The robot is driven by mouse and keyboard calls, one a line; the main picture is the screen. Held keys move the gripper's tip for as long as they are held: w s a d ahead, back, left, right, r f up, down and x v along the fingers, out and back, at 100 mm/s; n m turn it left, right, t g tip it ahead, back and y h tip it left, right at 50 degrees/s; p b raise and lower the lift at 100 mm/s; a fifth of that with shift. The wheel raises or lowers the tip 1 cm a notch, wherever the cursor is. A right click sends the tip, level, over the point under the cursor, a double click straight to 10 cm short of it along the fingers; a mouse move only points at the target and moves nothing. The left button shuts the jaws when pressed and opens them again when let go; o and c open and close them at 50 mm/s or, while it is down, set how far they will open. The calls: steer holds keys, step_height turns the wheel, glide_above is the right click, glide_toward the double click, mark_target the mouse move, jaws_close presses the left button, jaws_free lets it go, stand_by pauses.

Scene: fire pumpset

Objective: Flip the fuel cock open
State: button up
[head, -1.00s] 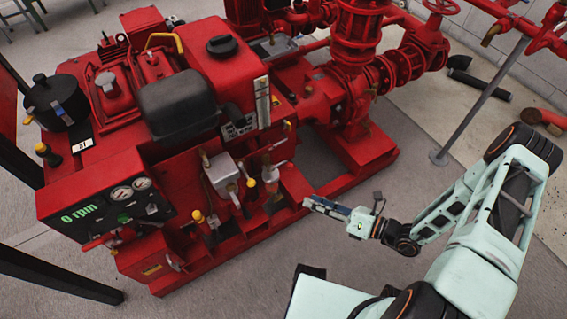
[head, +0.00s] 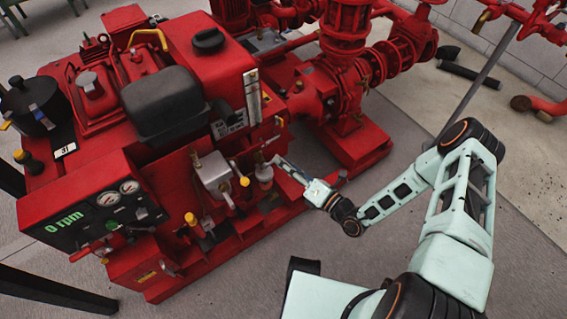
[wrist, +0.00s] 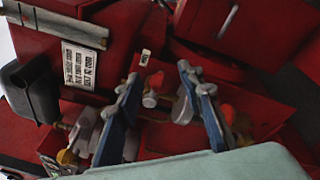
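My gripper (head: 282,163) is at the front side of the red engine set in the head view, beside a small filter-like fitting (head: 264,172). In the wrist view my gripper (wrist: 159,74) has its two blue-grey fingers spread apart with nothing clamped. Between the fingers are a pale round fitting (wrist: 150,100) with an orange-red part above it and a grey piece (wrist: 182,112). I cannot tell for sure which piece is the fuel cock, or whether a finger touches it.
A grey box with a yellow-knobbed lever (head: 213,175) sits left of my gripper. The gauge panel (head: 105,205) reads 0 rpm. A label plate (wrist: 80,66) and a black part (wrist: 35,92) are at left in the wrist view.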

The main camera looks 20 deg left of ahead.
steer(key=shift+w+a, duration=0.2)
steer(key=shift+a, duration=0.15)
steer(key=shift+c, duration=0.5)
